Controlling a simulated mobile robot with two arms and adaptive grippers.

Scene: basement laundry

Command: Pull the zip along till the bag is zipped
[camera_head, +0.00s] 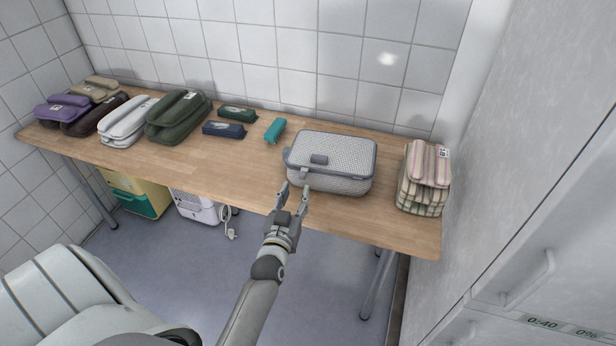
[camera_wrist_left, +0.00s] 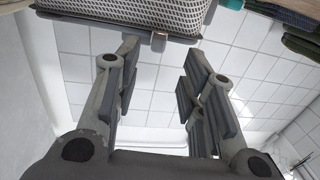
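The bag (camera_head: 345,152) is a grey woven case with rounded corners, lying on the wooden table with its lid down. A darker grey band runs along its edge, and a dark patch sits on top. In the left wrist view the bag (camera_wrist_left: 130,12) fills the top, and a small pale tab (camera_wrist_left: 158,41) hangs at its edge; I cannot tell for sure that it is the zip pull. How far the zip is closed is not clear. My left gripper (camera_head: 294,191) is open and empty, just in front of the bag's near left corner. My right gripper is not in view.
The table (camera_head: 240,170) also bears folded striped cloths (camera_head: 425,165) to the right of the bag, a teal case (camera_head: 275,130) to the left, and dark pouches (camera_head: 224,130) and folded bags (camera_head: 178,117) farther left. A grey cabinet wall (camera_head: 510,140) stands at the right.

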